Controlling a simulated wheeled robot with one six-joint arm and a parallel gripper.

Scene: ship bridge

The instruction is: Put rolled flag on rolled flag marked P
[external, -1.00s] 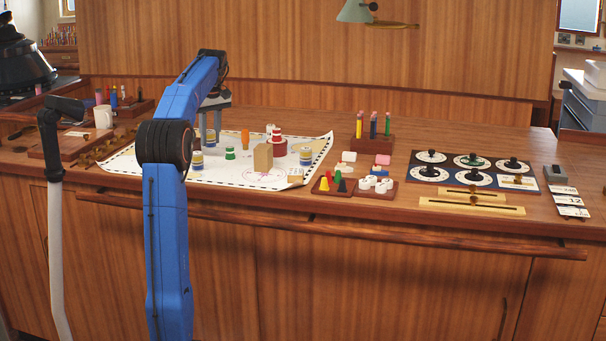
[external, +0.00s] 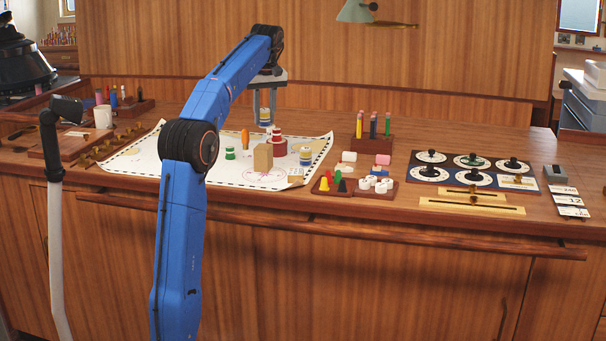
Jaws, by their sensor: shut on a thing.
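My gripper (external: 265,112) points down above the white chart (external: 228,178). It is shut on a small rolled flag (external: 265,118) with yellow, white and blue bands, held upright in the air above the far part of the chart. Another rolled flag (external: 306,156) with blue, yellow and pale bands stands at the chart's right side, to the right of and nearer than my gripper. No letter P is readable on either flag at this size. My blue arm hides part of the chart's left side and whatever stands there.
A pencil holder (external: 373,148) and small trays (external: 375,193) are at the right. Bare wood lies behind the chart.

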